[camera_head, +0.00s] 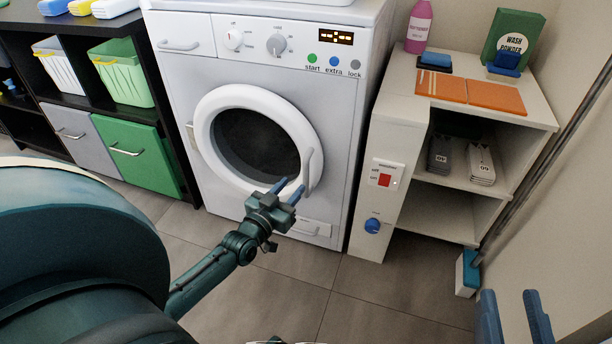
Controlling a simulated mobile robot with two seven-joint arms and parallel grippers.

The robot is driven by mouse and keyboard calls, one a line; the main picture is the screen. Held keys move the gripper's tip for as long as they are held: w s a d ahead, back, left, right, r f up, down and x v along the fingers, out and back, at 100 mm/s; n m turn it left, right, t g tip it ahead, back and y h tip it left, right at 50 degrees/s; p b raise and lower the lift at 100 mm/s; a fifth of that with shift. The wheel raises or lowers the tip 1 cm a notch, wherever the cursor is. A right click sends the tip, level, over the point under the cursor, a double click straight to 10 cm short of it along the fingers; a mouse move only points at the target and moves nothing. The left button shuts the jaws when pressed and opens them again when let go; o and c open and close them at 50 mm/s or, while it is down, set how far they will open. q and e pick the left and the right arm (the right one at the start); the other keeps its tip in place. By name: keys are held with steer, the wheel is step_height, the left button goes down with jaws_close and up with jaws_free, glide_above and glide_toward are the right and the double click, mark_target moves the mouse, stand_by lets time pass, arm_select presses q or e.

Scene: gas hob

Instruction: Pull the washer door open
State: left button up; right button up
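The white washer (349,105) stands in the middle of the head view. Its round door (220,105) has a white rim and dark glass and looks shut. A white, upright door handle (310,170) is on the right side of the rim. My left gripper (288,188) is in front of the lower right of the door, its blue fingers pointing up just left of the handle's lower end. Its fingers are apart, with nothing seen between them. I cannot tell whether it touches the door. My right gripper (513,312) is open and empty at the bottom right.
A control panel with start, extra and lock buttons (334,62) is above the door. At right, a white shelf unit (445,190) has a red switch (384,180) and a blue knob (373,226). Black shelves (78,105) with bins are at left. The tiled floor (345,290) in front is clear.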

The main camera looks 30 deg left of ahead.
mark_target(304, 173)
arm_select(q)
steer(key=w+b, duration=0.1)
steer(key=w, duration=0.2)
steer(key=w+b, duration=0.1)
steer(key=w, duration=0.2)
steer(key=shift+w+a+f, duration=0.15)
steer(key=shift+w, duration=0.15)
steer(key=shift+w+b, duration=0.4)
steer(key=shift+w, duration=0.35)
arm_select(e)
steer(key=shift+w+r+n+t+y, duration=0.25)
steer(key=shift+r+n+t+y, duration=0.1)
steer(key=shift+r+y, duration=0.25)
steer(key=shift+w+r+n+t+y, duration=0.25)
steer(key=shift+r+n+y, duration=0.15)
steer(key=shift+r, duration=0.25)
arm_select(q)
jaws_close()
